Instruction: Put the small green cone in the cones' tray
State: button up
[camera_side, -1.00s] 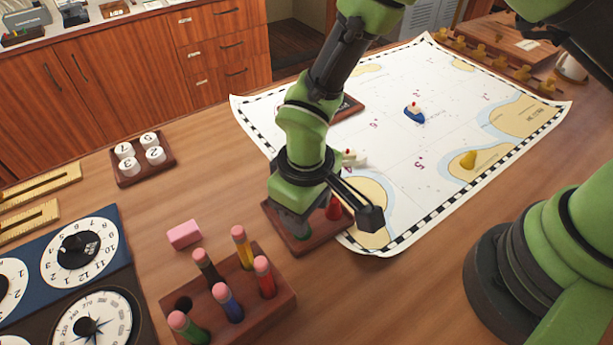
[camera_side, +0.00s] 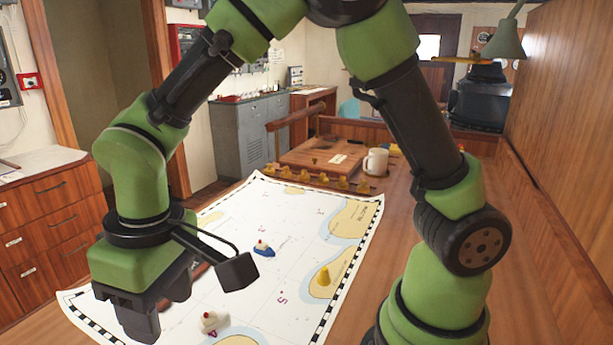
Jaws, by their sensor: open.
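My gripper (camera_side: 158,312) points down at the lower left, over the left edge of the sea chart. The small green cone is not visible in this view, and neither is the cones' tray; the picture cuts off the table below my gripper.
A white toy boat (camera_side: 210,320) and a blue-and-white one (camera_side: 264,249) stand on the chart. A dark plaque is partly hidden behind my gripper. A white mug (camera_side: 376,161), a wooden board (camera_side: 325,155) and a rack of small brass pieces (camera_side: 318,180) are at the back.

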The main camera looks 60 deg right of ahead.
jog(key=s+d+r+m+t+y, duration=0.1)
jog(key=s+d+r+m+t, duration=0.2)
jog(key=d+r, duration=0.55)
jog(key=s+d+r+m+t, duration=0.3)
jog(key=s+d+r, duration=0.1)
jog(key=s, duration=0.5)
jog(key=shift+s+d+r+m, duration=0.2)
jog(key=shift+s+d+m, duration=0.15)
jog(key=shift+d, duration=0.4)
